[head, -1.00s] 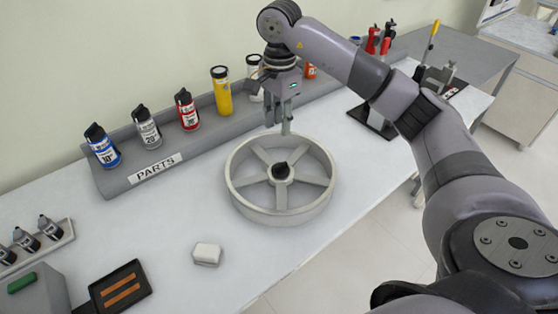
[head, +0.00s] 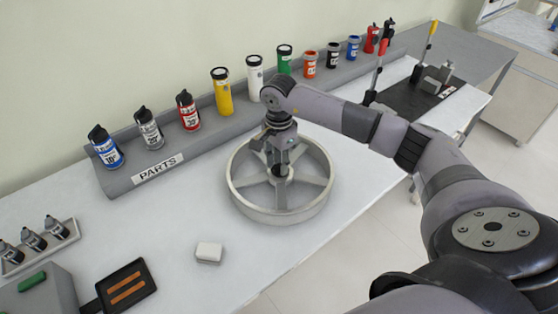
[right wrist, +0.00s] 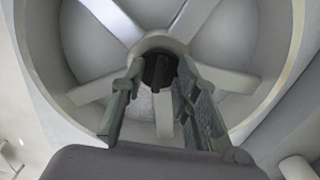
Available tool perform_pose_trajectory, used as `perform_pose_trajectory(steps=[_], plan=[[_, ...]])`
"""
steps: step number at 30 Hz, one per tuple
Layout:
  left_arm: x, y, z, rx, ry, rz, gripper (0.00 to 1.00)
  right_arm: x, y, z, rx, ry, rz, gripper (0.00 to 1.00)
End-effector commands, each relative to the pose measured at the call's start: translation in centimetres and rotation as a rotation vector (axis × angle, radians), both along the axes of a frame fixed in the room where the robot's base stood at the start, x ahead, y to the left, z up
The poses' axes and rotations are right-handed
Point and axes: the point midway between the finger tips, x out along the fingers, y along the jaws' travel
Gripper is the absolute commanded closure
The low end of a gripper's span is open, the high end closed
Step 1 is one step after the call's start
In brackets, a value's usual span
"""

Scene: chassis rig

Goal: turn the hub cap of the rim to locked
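The grey spoked rim (head: 284,216) lies flat on the white workbench in the head view. Its dark hub cap (right wrist: 158,68) sits at the centre of the spokes in the right wrist view; in the head view my gripper largely covers it. My right gripper (right wrist: 157,88) points down over the hub, with one finger on each side of the cap. The fingers are apart, and I see gaps between them and the cap. The gripper also shows above the hub in the head view (head: 280,168). My left gripper is out of view.
A grey parts rack (head: 205,137) with several coloured bottles and cylinders runs along the wall behind the rim. A small white block (head: 209,252) and a dark tray (head: 126,287) lie in front and left. Upright tools (head: 378,70) stand at the right.

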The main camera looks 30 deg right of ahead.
Motion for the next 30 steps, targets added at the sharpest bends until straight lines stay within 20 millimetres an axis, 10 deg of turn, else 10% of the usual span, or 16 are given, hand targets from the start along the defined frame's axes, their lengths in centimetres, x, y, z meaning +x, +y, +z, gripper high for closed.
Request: perform_pose_trajectory(steps=[15, 30], plan=[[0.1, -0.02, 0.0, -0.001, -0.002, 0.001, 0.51, -0.01, -0.01, 0.04, 0.0, 0.001, 0.0, 1.0], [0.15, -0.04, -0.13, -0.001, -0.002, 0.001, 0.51, 0.01, -0.03, 0.03, 0.0, 0.0, -0.013, 1.0]])
